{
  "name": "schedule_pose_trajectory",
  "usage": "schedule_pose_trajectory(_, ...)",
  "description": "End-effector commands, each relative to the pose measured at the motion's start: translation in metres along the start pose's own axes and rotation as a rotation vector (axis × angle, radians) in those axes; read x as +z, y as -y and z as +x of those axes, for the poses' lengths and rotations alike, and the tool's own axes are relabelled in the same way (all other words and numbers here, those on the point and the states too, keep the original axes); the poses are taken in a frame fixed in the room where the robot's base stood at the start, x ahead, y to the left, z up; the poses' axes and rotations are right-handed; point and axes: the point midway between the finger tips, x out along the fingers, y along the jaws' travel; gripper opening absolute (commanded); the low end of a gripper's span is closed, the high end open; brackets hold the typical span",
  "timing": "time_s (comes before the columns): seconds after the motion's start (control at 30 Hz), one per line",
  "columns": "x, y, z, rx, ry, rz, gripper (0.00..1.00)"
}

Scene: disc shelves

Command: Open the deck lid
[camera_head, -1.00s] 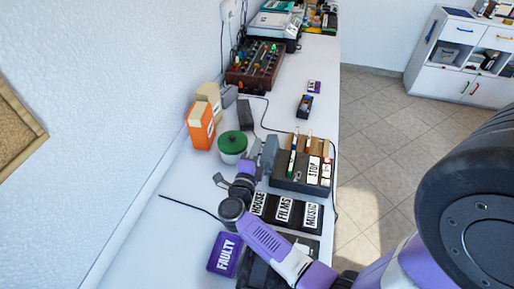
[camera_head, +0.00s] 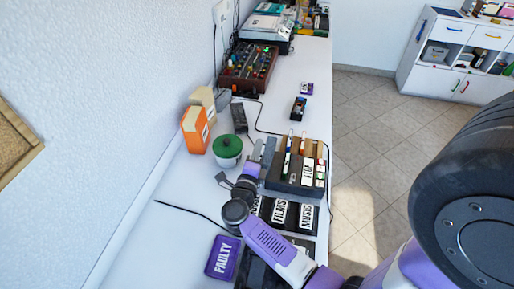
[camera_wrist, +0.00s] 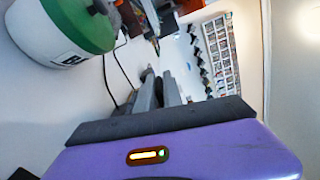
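My gripper (camera_head: 263,150) is at the left side of a dark box (camera_head: 285,181) marked STOP, close to it; whether they touch is unclear. In the wrist view, the two grey fingers of my gripper (camera_wrist: 160,75) point away with a narrow gap between them, and I see nothing held. The box has a brown back part and several small coloured, labelled pieces on top. A black unit (camera_head: 258,272) lies partly hidden under my arm in the head view. I cannot tell which of these is the deck, and no lid shows clearly.
A white pot with a green lid (camera_head: 227,146) stands just left of my gripper; it also shows in the wrist view (camera_wrist: 82,22). Black bins (camera_head: 293,214) labelled FILMS and MUSIC and a purple FAULTY case (camera_head: 222,257) are nearby. An orange carton (camera_head: 195,130) stands by the wall.

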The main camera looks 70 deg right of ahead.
Motion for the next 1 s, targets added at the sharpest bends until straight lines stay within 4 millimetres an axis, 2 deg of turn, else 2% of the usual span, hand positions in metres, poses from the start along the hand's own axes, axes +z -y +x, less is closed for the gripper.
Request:
schedule_pose_trajectory(0.03, -0.001, -0.002, -0.001, 0.003, 0.0, -0.002, 0.22)
schedule_pose_trajectory(0.07, -0.001, -0.002, -0.001, 0.002, 0.0, -0.002, 0.28)
schedule_pose_trajectory(0.1, 0.0, -0.001, -0.001, 0.001, 0.0, -0.002, 0.29)
schedule_pose_trajectory(0.57, 0.001, 0.001, -0.002, -0.003, 0.002, -0.001, 0.29)
schedule_pose_trajectory(0.67, 0.001, 0.0, -0.01, -0.003, 0.003, -0.001, 0.29)
schedule_pose_trajectory(1.0, 0.001, -0.001, -0.063, -0.002, 0.003, -0.001, 0.29)
